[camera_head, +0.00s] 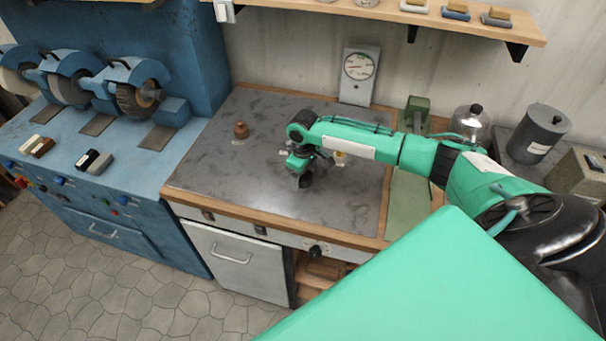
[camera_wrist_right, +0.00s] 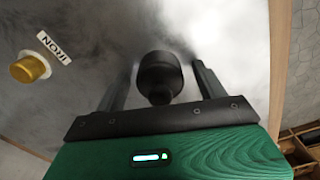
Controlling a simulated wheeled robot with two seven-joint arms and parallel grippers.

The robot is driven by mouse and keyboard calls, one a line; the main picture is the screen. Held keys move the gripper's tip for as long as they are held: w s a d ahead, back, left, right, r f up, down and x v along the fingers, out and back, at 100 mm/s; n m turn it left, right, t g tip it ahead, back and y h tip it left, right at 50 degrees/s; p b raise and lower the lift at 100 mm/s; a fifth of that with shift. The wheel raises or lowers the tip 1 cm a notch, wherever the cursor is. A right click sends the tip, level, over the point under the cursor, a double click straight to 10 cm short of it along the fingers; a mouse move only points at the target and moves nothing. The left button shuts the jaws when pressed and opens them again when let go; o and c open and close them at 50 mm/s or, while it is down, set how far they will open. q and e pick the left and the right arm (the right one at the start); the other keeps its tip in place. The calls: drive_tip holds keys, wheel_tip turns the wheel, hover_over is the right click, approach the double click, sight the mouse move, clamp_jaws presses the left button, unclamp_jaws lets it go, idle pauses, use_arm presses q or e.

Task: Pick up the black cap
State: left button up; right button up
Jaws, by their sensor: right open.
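The black cap (camera_wrist_right: 160,78) shows in the right wrist view between the two dark fingers of my right gripper (camera_wrist_right: 163,84). A gap shows on each side of it, so the fingers are open around it and not pressed on it. In the head view my right gripper (camera_head: 299,173) points down over the middle of the grey worktop (camera_head: 225,180). The dark cap (camera_head: 306,182) shows low beside its fingers, partly hidden by them. My left gripper is not in view.
A brown piece (camera_head: 240,130) stands at the worktop's back left. A dial gauge (camera_head: 358,68) stands at the back. Blue grinding machines (camera_head: 130,85) are on the left.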

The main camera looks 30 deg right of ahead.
drive_tip(key=c, duration=1)
drive_tip(key=shift+r, duration=0.1)
